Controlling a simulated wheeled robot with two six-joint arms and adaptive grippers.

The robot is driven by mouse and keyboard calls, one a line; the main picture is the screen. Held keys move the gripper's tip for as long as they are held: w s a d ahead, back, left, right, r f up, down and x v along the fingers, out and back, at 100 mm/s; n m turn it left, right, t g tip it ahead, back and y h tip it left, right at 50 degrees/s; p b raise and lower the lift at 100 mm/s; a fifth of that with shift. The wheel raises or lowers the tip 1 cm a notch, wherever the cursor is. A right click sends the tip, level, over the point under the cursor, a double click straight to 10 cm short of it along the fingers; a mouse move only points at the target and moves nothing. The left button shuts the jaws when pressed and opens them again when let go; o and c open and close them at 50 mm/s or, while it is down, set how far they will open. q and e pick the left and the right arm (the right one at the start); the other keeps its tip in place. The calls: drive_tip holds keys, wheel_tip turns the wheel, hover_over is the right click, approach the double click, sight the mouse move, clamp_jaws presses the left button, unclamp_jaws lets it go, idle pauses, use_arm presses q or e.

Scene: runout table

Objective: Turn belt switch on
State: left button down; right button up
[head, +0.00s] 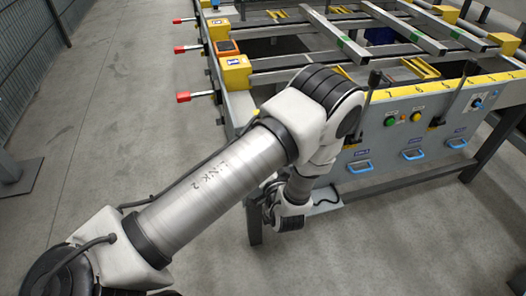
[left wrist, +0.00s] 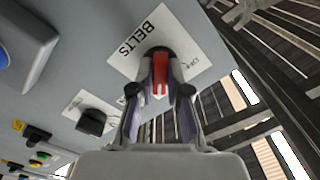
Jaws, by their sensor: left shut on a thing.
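In the left wrist view, a red switch lever on a dark round base is the belt switch (left wrist: 160,74). It sits on a white label reading "BELTS" on a grey panel (left wrist: 85,60). Part of a second word shows to the right of the lever, and the fingers cover some of the label. My left gripper (left wrist: 160,85) is shut on the red lever, one finger on each side. In the head view my left arm reaches to the near left corner of the runout table (head: 238,112); its fingers and the switch are hidden there. My right gripper is not in view.
A black knob (left wrist: 92,122) sits beside the belt switch. The table front holds a green button (head: 390,121), a yellow button (head: 416,116), a blue knob (head: 477,103) and blue handles (head: 360,167). Red-tipped levers (head: 183,97) stick out on the left side. The floor at left is clear.

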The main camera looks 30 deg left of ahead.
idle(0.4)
use_arm(q)
drive_tip(key=c, duration=1.1)
unclamp_jaws()
drive_tip(key=shift+c, duration=0.2)
wheel_tip(320, 180, up, 10)
